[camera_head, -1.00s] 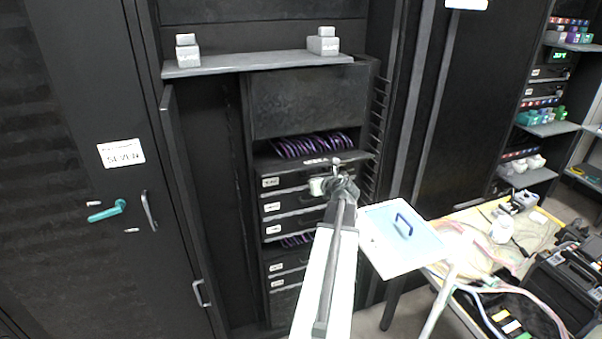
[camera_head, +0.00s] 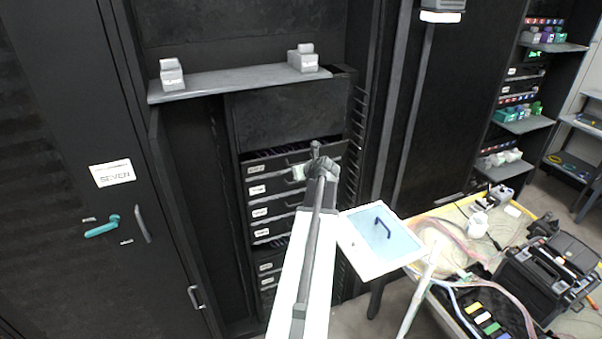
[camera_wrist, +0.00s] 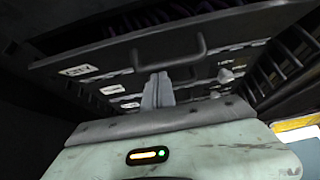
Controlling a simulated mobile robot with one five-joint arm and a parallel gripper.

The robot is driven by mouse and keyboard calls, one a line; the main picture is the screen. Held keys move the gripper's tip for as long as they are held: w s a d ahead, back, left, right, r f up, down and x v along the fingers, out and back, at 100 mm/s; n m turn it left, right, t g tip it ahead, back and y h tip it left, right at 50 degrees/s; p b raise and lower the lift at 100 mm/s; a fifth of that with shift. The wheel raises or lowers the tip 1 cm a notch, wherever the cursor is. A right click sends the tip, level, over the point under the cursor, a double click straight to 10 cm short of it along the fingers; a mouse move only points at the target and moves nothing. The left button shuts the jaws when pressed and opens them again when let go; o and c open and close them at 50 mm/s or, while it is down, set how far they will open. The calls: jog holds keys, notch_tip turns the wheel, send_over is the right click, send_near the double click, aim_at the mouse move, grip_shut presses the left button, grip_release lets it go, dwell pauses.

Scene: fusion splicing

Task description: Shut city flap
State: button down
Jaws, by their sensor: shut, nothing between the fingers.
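The city flap is the top labelled flap (camera_head: 275,165) of the rack in the open cabinet. In the wrist view the flap (camera_wrist: 110,62) has a bar handle and a white label that seems to read CITY. It is tilted, with a gap above its upper edge where purple cables show. My gripper (camera_head: 316,150) is shut and empty, in front of the flap's right part in the head view. In the wrist view its fingertips (camera_wrist: 157,90) point at the flap, below the handle. I cannot tell whether they touch it.
More labelled flaps (camera_head: 262,213) sit below. A grey shelf (camera_head: 240,82) with two small grey devices juts out above. The cabinet door (camera_head: 180,220) stands open at the left.

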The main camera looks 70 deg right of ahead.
aim_at(294, 153)
jog(key=r+p, duration=0.1)
jog(key=w+d+r+p, duration=0.2)
jog(key=r, duration=0.1)
jog(key=shift+w+d+r, duration=0.3)
jog(key=shift+r, duration=0.2)
jog(key=shift+p, duration=0.3)
jog(key=shift+r, duration=0.15)
jog(key=shift+s+a+r+p, duration=0.25)
jog(key=shift+a+r+p, duration=0.1)
jog(key=shift+p, duration=0.35)
jog(key=p+v, duration=0.3)
jog(key=v, duration=0.4)
jog(key=shift+f, duration=0.3)
jog(key=shift+s, duration=0.15)
